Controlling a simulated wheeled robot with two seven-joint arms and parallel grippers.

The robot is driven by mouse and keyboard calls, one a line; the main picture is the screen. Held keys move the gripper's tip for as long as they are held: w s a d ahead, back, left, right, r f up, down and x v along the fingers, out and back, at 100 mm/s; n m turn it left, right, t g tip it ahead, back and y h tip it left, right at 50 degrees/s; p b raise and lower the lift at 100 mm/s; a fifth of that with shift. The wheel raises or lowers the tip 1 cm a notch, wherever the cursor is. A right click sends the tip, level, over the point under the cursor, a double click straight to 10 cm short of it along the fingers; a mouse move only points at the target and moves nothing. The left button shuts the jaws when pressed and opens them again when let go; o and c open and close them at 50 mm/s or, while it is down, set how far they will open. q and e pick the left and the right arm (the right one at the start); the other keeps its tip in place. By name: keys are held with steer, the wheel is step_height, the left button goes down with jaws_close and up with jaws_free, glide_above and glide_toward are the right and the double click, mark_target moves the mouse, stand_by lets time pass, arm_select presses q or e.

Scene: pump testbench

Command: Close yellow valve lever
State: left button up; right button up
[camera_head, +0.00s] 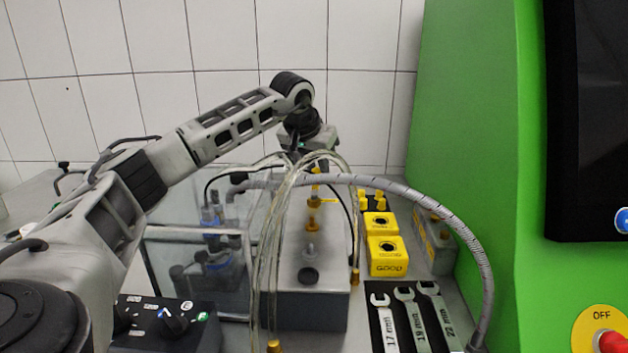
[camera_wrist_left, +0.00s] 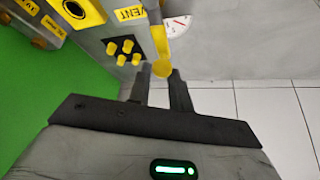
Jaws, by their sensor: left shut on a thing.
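The yellow valve lever (camera_wrist_left: 162,50) shows in the left wrist view as a yellow bar with a rounded end, beside a VENT label (camera_wrist_left: 129,14). My left gripper (camera_wrist_left: 160,76) has its two dark fingers on either side of the lever's rounded end and is shut on it. In the head view my left gripper (camera_head: 312,150) is at the far end of the grey pump block, partly behind clear hoses. I cannot clearly make out the lever there. My right gripper is not in view.
Clear hoses (camera_head: 268,235) and a grey corrugated hose (camera_head: 440,215) arch over the bench. A black control box (camera_head: 170,325) is at the front left.

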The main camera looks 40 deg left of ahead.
arm_select(q)
steer(key=shift+w+d+p, duration=0.35)
steer(key=shift+w+d, duration=0.05)
steer(key=shift+d, duration=0.3)
steer(key=shift+d+f, duration=0.1)
steer(key=shift+d, duration=0.1)
steer(key=shift+d+p, duration=0.3)
steer(key=shift+d, duration=0.45)
steer(key=shift+w, duration=0.1)
steer(key=shift+d+p, duration=0.3)
steer(key=shift+d, duration=0.6)
